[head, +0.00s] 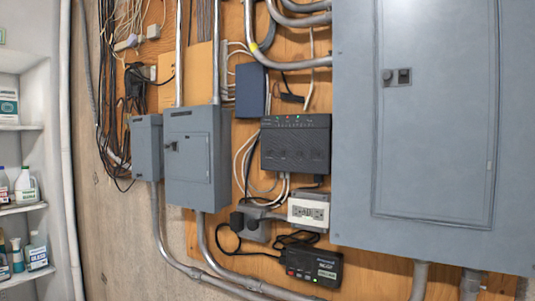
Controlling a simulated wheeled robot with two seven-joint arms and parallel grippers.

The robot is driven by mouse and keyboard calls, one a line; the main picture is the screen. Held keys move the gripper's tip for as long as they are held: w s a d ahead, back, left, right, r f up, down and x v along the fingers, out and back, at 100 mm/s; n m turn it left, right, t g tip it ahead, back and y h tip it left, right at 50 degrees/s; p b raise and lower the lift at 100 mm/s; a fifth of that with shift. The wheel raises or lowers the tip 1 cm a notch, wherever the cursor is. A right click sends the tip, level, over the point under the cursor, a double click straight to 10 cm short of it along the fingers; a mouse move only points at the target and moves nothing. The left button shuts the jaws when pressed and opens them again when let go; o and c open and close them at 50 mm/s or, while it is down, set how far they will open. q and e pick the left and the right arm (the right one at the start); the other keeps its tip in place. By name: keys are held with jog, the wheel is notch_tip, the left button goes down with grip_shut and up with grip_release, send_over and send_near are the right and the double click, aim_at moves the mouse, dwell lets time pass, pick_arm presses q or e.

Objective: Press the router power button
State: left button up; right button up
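A black box with vents and a row of small red and green lights along its top (296,143) is mounted on the wooden board, left of the big grey panel. A smaller black device (312,265) with a label, a green patch and small red marks sits lower on the board, with a black cable looping from it. Either could be the router; I cannot tell which from the picture. A power button is too small to make out for certain. Neither of my grippers is in view.
A large grey electrical panel (435,110) fills the right side. Smaller grey boxes (197,160) and metal conduits stand to the left. A white outlet box (308,213) sits between the two black devices. Shelves with bottles (24,208) stand at the far left.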

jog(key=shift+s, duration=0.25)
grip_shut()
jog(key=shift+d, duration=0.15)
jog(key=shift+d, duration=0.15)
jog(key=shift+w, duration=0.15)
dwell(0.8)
